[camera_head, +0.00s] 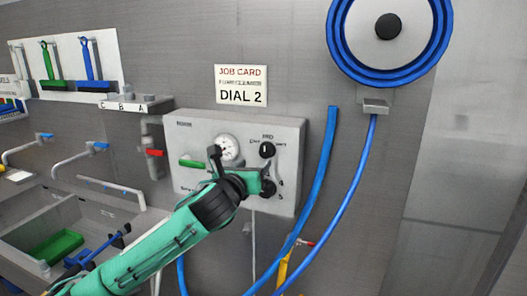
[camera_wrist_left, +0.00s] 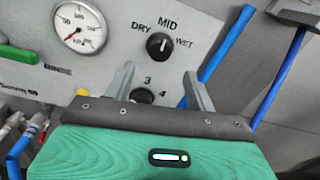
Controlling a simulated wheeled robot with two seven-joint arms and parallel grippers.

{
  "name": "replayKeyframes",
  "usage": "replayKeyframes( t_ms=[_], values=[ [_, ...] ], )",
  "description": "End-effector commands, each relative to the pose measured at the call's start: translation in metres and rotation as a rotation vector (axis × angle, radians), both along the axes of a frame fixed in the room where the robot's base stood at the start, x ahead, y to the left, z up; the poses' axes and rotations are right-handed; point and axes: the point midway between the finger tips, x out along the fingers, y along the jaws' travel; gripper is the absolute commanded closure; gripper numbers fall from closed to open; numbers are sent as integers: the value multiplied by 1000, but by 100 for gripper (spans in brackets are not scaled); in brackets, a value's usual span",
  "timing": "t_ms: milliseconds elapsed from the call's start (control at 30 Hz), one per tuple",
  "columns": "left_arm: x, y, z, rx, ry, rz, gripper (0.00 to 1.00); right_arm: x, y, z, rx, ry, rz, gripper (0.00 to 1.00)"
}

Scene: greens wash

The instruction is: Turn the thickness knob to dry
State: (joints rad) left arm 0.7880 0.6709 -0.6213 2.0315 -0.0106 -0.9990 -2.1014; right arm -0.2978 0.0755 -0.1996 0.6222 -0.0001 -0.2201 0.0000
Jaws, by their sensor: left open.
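The grey control panel (camera_head: 290,126) is on the wall. Its black upper knob (camera_head: 267,149) also shows in the left wrist view (camera_wrist_left: 159,46), under the words DRY, MID and WET. Its white mark points up, roughly at MID. My left gripper (camera_head: 242,172) is in front of the panel, open and empty. In the left wrist view its two fingers (camera_wrist_left: 160,82) stand apart below that knob, with clear space to it. A lower dial (camera_wrist_left: 142,96) with the numbers 3 and 4 shows between the fingers, partly hidden. My right gripper is in neither view.
A round gauge (camera_wrist_left: 80,26) and a green lever (camera_wrist_left: 18,54) are left of the knob. A blue hose (camera_head: 322,170) hangs right of the panel below a blue reel (camera_head: 388,70). A card (camera_head: 241,86) reads DIAL 2. Sinks with taps (camera_head: 82,153) are at left.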

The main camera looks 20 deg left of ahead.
Motion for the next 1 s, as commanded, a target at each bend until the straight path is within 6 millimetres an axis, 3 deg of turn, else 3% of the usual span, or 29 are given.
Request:
replayKeyframes(
  t_ms=[200, 400, 600, 867, 900, 1000],
  values=[
    [42, -3, 3, -3, 1, 1, 44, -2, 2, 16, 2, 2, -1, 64],
    [69, -5, 2, -3, 1, 1, 44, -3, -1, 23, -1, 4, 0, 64],
    [80, -5, 1, -1, 0, 1, 44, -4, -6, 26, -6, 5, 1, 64],
    [81, -5, 0, -1, -1, 0, 44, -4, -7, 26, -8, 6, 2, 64],
    [81, -5, 0, -1, 0, 0, 46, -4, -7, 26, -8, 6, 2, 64],
    [81, -5, 0, -1, 0, 0, 66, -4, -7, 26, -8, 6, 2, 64]
  ],
)
